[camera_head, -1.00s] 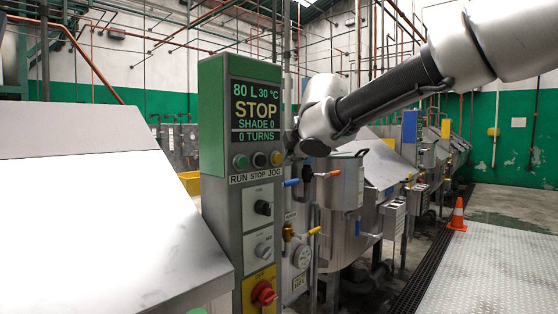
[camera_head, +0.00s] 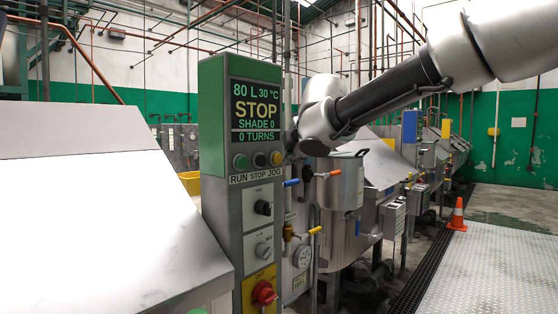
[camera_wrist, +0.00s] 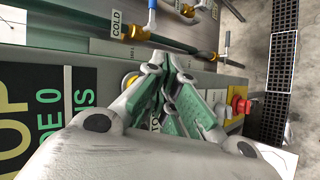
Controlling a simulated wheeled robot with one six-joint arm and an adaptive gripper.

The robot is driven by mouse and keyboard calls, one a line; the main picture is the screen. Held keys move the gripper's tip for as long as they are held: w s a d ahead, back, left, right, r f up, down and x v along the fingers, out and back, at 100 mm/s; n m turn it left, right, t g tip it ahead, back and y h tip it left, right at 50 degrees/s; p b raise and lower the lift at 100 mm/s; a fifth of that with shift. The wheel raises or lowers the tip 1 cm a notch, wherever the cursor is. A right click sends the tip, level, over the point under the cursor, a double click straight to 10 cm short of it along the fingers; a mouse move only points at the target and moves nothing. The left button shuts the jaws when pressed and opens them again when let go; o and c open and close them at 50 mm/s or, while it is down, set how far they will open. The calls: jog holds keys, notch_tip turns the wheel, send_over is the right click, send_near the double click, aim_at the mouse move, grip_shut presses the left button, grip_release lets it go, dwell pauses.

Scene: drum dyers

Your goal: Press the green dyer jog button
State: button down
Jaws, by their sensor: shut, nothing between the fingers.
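The green dyer panel (camera_head: 212,105) stands at the centre of the head view, its screen (camera_head: 255,105) reading STOP, SHADE 0, 0 TURNS. Below the screen is a row of buttons, with the yellow jog button (camera_head: 276,158) at the right end above the word JOG. My gripper (camera_head: 290,142) is at the panel's right edge, just above and right of that button. In the wrist view my gripper (camera_wrist: 177,80) is shut and empty, in front of the panel face. The yellow jog button (camera_wrist: 130,80) shows partly beside the fingers. Whether the fingertips touch anything cannot be told.
Knobs and a red rotary switch (camera_head: 264,293) sit lower on the panel. Pipes with blue and orange valve handles (camera_head: 290,183) are close on its right. A steel machine cover (camera_head: 90,220) fills the left. An orange cone (camera_head: 457,214) stands on open floor at right.

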jog(key=shift+a, duration=0.1)
dwell(0.4)
jog(key=shift+w+a, duration=0.25)
